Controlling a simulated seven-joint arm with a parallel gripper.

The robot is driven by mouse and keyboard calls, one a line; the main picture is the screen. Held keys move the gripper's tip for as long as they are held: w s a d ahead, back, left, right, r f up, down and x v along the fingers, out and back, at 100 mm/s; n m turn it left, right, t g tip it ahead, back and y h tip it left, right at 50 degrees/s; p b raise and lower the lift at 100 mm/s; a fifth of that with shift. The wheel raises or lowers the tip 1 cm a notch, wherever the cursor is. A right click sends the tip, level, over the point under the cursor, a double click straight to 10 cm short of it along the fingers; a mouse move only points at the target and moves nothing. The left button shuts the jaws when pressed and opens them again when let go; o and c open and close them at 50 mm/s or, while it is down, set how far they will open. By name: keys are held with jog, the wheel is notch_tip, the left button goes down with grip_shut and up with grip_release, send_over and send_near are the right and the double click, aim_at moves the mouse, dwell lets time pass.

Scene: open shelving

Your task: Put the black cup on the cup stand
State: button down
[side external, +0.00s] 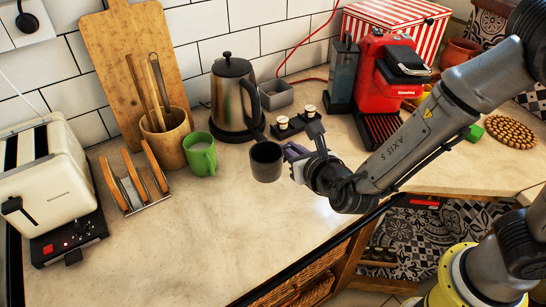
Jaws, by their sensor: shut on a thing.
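The black cup (266,164) is in the middle of the side external view, roughly upright with its dark opening facing up. My gripper (290,153) comes in from the right and is shut on the cup's right side. The fingertips are partly hidden by the cup and the wrist. The cup appears held above the counter, but its exact height is hard to tell. A small wood-and-metal rack (137,193) stands at left on the counter. It may be the cup stand, but I cannot be sure.
A green mug (200,155), a wooden utensil pot (168,140) and a steel kettle (229,90) stand behind the rack and cup. A toaster (45,170) is at far left. A red coffee machine (385,75) stands at back right. The front counter (200,235) is clear.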

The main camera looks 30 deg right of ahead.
jog(key=s+d+r, duration=0.3)
jog(key=s, duration=0.4)
jog(key=d+f+m+g+h, duration=0.1)
jog(key=d+m+g+h, duration=0.2)
jog(key=d, duration=0.8)
jog(key=d+f+m+g+h, duration=0.2)
jog(key=d+m+g+h, duration=0.2)
jog(key=d+m, duration=0.3)
jog(key=w+d+f+m+g+h, duration=0.1)
jog(key=d+m+g, duration=0.4)
jog(key=d, duration=1)
jog(key=shift+d+f+g+h, duration=0.15)
jog(key=shift+f+h, duration=0.15)
jog(key=shift+h, duration=0.4)
jog(key=shift+d+f+g+h, duration=0.15)
jog(key=shift+f+h, duration=0.1)
jog(key=shift+h, duration=0.45)
jog(key=shift+f, duration=1.75)
jog(key=shift+f, duration=0.15)
jog(key=c, duration=0.9)
grip_release()
